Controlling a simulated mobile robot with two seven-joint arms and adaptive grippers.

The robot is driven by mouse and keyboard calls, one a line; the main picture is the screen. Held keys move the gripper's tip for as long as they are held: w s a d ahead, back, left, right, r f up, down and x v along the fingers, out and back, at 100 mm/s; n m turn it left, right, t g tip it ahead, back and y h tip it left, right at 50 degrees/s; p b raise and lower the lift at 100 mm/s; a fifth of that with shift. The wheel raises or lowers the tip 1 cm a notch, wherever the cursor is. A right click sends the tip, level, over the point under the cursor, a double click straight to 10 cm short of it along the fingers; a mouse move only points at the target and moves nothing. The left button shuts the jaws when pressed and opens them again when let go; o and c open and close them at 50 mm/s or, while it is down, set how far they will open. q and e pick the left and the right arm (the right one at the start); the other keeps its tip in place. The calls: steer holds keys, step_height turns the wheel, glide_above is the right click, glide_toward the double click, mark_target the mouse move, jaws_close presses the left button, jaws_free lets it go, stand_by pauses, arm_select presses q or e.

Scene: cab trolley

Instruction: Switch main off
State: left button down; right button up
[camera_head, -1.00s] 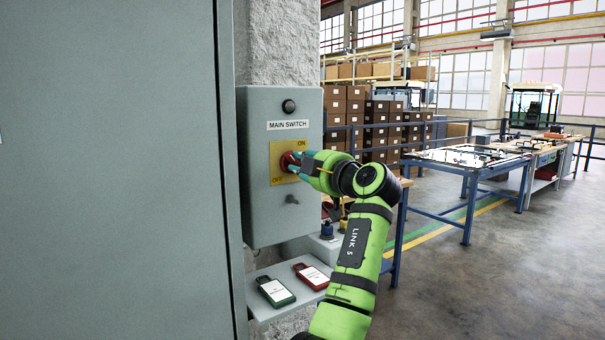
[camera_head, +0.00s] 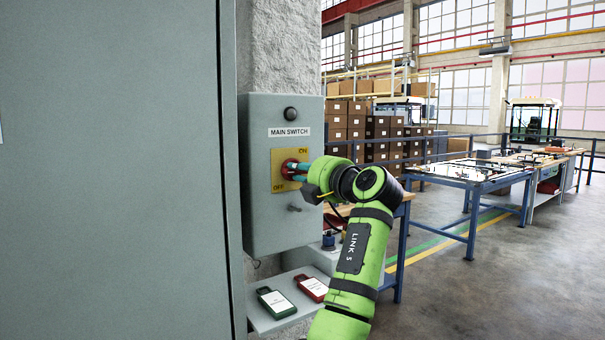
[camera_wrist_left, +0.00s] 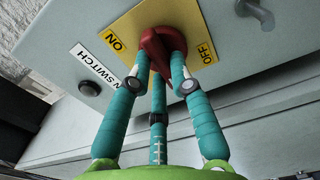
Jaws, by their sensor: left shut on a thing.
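The grey main switch box (camera_head: 258,222) hangs on a rough pillar and carries a "MAIN SWITCH" label (camera_head: 289,132). On its yellow plate (camera_head: 278,183), marked ON at top and OFF at bottom, sits a red rotary knob (camera_head: 288,168). My left gripper (camera_head: 298,171) has its teal fingers closed around the knob. In the left wrist view the fingers (camera_wrist_left: 160,70) press on the red knob (camera_wrist_left: 158,42) from several sides, between the ON and OFF marks. The fingers partly hide the knob, so its exact angle is hard to tell. My right gripper is out of view.
A large grey cabinet (camera_head: 110,170) fills the left side. Below the box, a shelf (camera_head: 262,318) holds a green padlock-like tag (camera_head: 276,302) and a red one (camera_head: 313,288). A blue-legged table (camera_head: 470,182) stands to the right; the floor there is open.

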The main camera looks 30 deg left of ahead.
arm_select(q)
steer(key=shift+n, duration=0.5)
steer(key=c, duration=1.1)
jaws_free()
steer(key=shift+s, duration=0.1)
steer(key=shift+d, duration=0.1)
steer(key=v, duration=1.1)
steer(key=shift+s+d, duration=0.2)
steer(key=shift+d, duration=0.15)
